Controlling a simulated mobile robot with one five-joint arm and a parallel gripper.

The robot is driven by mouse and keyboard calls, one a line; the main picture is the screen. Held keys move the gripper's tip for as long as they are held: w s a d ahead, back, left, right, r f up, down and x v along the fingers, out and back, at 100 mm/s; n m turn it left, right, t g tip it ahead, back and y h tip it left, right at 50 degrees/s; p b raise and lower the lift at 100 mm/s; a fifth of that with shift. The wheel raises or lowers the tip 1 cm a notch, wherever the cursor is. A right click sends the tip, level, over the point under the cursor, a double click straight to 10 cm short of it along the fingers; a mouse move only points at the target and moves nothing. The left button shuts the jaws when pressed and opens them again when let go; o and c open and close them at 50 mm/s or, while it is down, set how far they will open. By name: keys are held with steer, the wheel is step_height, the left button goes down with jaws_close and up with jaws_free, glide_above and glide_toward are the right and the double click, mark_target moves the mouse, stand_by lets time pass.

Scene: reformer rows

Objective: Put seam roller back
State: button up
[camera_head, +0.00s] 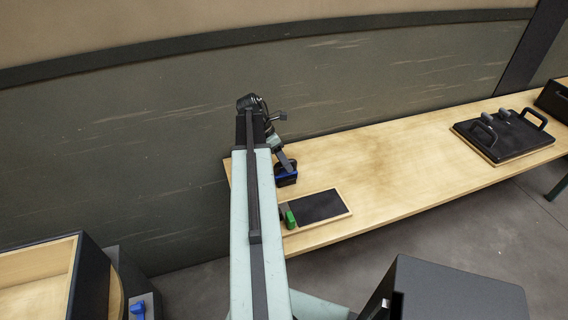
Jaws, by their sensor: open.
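My gripper (286,167) hangs at the end of my arm over the left end of a wooden bench (400,160). It is small and partly dark, and it is open. A dark and blue object (287,180) is directly at or under its fingertips; I cannot tell whether they touch. A small green object (291,219) stands at the left end of a wood-rimmed tray with a dark inlay (320,206), partly hidden by my arm. I cannot tell for certain which object is the seam roller.
A dark board with several handles (500,136) lies farther right on the bench, with a black box (555,98) at its far end. The bench middle is clear. A wall runs behind. An open wooden-lined box (38,270) and a blue item (137,308) are at lower left.

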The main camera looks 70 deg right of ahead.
steer(key=p+v, duration=1)
steer(key=v, duration=0.2)
steer(key=shift+r+p, duration=0.15)
steer(key=shift+p, duration=0.2)
steer(key=w+a+f+m+t+h, duration=0.1)
steer(key=w+a+f+m+t, duration=0.15)
steer(key=w+a, duration=1.8)
steer(key=w+a+m+t, duration=0.1)
steer(key=w+a+m, duration=0.2)
steer(key=a, duration=1.5)
steer(key=w+a+m+t+y, duration=0.1)
steer(key=w+a, duration=0.5)
steer(key=a, duration=1.3)
steer(key=shift+f+m+t, duration=0.25)
steer(key=shift+m+t, duration=0.4)
steer(key=shift+m, duration=0.4)
